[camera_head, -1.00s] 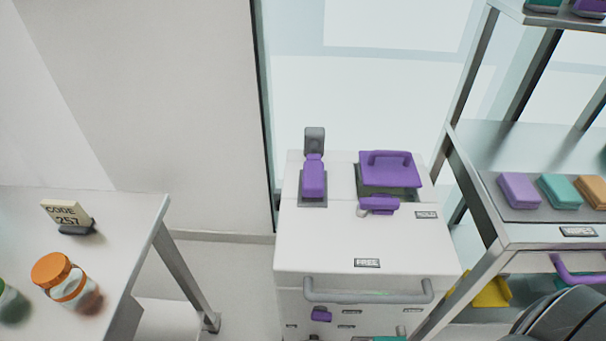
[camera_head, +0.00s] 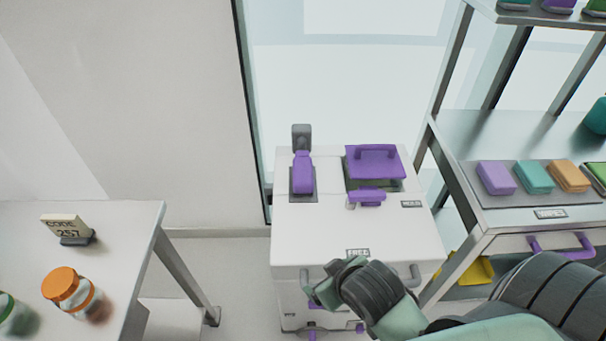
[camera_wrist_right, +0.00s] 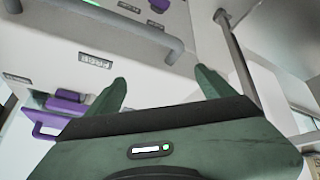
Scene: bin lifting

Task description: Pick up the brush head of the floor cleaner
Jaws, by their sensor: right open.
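No part is clearly recognizable as the brush head of the floor cleaner. A white boxy unit (camera_head: 340,230) stands mid-picture in the head view. On its top are an upright purple piece (camera_head: 303,173) in a grey recess, a purple lid with a handle (camera_head: 376,162) over a dark opening, and a small purple lever (camera_head: 367,197). Purple parts also show in the right wrist view (camera_wrist_right: 65,105). My right gripper (camera_head: 318,290) is at the unit's front by its grey bar handle (camera_head: 413,275). In the right wrist view its two fingers (camera_wrist_right: 160,88) are apart and empty. My left gripper is not in view.
A table (camera_head: 125,230) on the left holds a code sign (camera_head: 66,230) and jars with an orange lid (camera_head: 62,283) and a green lid. A metal shelf (camera_head: 500,140) with coloured blocks (camera_head: 535,177) stands close on the right. Floor between table and unit is clear.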

